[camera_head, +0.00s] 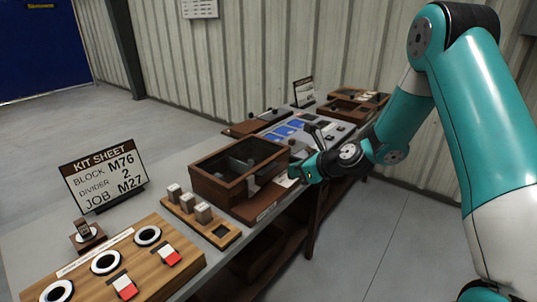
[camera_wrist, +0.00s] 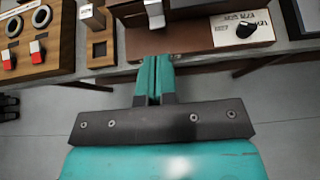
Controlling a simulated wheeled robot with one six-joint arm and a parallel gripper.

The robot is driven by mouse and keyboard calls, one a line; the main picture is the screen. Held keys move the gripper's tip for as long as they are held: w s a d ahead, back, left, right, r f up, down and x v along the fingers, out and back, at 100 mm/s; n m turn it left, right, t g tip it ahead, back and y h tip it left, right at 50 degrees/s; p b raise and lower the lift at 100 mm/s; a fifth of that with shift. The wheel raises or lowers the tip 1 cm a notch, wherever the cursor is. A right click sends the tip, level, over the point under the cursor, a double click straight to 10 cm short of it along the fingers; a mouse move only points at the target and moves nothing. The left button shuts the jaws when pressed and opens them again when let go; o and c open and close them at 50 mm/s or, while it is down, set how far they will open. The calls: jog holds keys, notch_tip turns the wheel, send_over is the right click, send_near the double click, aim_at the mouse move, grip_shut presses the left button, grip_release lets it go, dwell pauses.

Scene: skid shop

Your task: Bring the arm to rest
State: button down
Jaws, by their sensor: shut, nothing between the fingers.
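My teal arm reaches in from the right in the head view, bent at the elbow, with its end low by the bench's front edge. My gripper (camera_head: 297,172) is beside the front right of a brown glass-topped box (camera_head: 208,187). In the wrist view my gripper (camera_wrist: 154,62) has its two teal fingers together, with nothing between them. The fingers point at the bench edge, just short of the brown base of the box (camera_wrist: 165,43). I cannot tell how high they are above it.
A wooden panel (camera_head: 188,251) with round rings and red-white switches is at the near left. A block rack (camera_head: 228,236), kit sheet sign (camera_head: 104,177) and blue cards (camera_head: 283,131) also occupy the bench. A dark knob (camera_wrist: 246,30) is near my fingers. Floor (camera_head: 400,235) in front is clear.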

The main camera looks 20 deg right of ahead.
jog(key=s+a+r+n+g+y, duration=0.1)
jog(key=s+a+r+n+g, duration=0.3)
jog(key=s+a+n, duration=0.5)
jog(key=s+a+r+n+g, duration=0.2)
jog(key=s+a+r+n, duration=0.4)
jog(key=n, duration=0.5)
jog(key=s+r+n+g+h, duration=0.1)
jog(key=s+r+n+g, duration=0.1)
jog(key=s+n, duration=0.6)
jog(key=s+r+n+g+h, duration=0.2)
jog(key=s+n, duration=0.6)
jog(key=s, duration=0.3)
jog(key=shift+d+r+n, duration=0.25)
jog(key=shift+d+n, duration=0.05)
jog(key=shift+d, duration=0.15)
